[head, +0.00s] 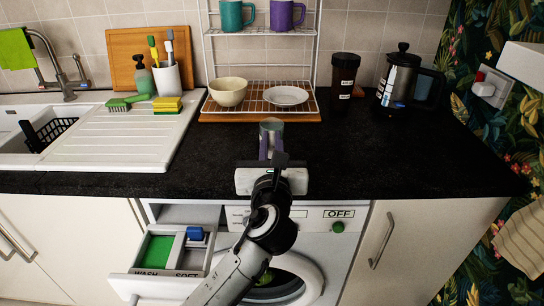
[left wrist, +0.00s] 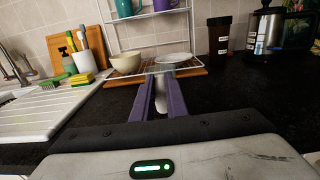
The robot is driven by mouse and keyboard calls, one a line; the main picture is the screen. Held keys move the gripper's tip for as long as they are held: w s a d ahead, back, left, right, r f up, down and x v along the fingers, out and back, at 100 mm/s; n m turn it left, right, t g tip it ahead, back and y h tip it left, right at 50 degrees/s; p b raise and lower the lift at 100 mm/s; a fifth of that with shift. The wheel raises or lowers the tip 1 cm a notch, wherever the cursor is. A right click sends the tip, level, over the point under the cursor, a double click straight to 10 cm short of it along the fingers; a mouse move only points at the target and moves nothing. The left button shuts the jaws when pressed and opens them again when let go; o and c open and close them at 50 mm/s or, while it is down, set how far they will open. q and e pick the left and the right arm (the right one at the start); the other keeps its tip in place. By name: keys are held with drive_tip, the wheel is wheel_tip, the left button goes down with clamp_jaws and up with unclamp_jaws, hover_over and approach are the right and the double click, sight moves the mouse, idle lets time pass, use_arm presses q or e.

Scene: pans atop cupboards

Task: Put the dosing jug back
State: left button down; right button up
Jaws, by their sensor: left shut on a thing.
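The dosing jug (head: 271,127) looks like a small grey cup, upright over the black worktop in front of the dish rack. My left gripper (head: 270,152) is shut on it, with one purple finger on each side. In the left wrist view the jug (left wrist: 161,104) shows as a pale shape between the fingers, which partly hide it. I cannot tell whether its base touches the worktop. My right gripper is not in view.
The washing machine's drawer (head: 143,285), with green and blue inside, is pulled out below the worktop (head: 400,165). A rack (head: 258,108) with bowl and plate stands behind the jug. A black-lidded cup (head: 344,76) and kettle-like pot (head: 400,75) stand right.

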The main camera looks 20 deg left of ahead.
use_arm(q)
wheel_tip(320, 180, down, 3)
drive_tip(key=shift+f+b, duration=0.1)
drive_tip(key=shift+b, duration=0.2)
drive_tip(key=shift+f, duration=0.2)
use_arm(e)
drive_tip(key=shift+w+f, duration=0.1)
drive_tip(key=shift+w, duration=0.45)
use_arm(q)
drive_tip(key=c, duration=1.8)
unclamp_jaws()
drive_tip(key=shift+f, duration=0.15)
drive_tip(key=shift+o, duration=0.2)
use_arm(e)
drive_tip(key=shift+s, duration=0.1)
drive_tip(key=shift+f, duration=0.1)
